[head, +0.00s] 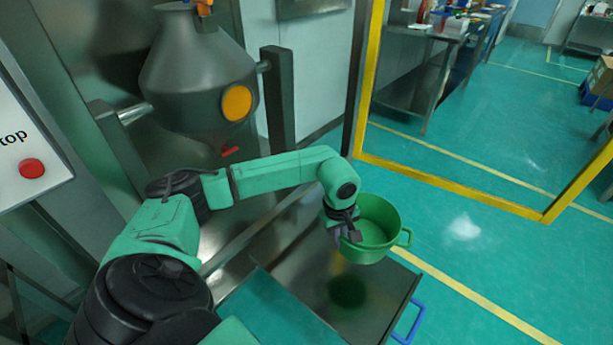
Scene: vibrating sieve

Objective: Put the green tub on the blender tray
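The green tub (371,233) is an open, empty-looking round pot with a side handle on its right, in the middle right of the head view. My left gripper (346,233) is at the tub's left rim and appears shut on its near-side handle; the fingertips are partly hidden. The tub is nearly upright and appears to hang above the far right part of the metal blender tray (310,262). A dark green reflection or shadow shows on the tray below it. My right gripper is not in view.
A grey conical hopper (193,75) with an orange cap hangs at the upper left. A panel with a red stop button (32,169) stands at the left edge. A yellow frame (450,187) stands at the right. A blue handle (409,324) sits at the tray's right side.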

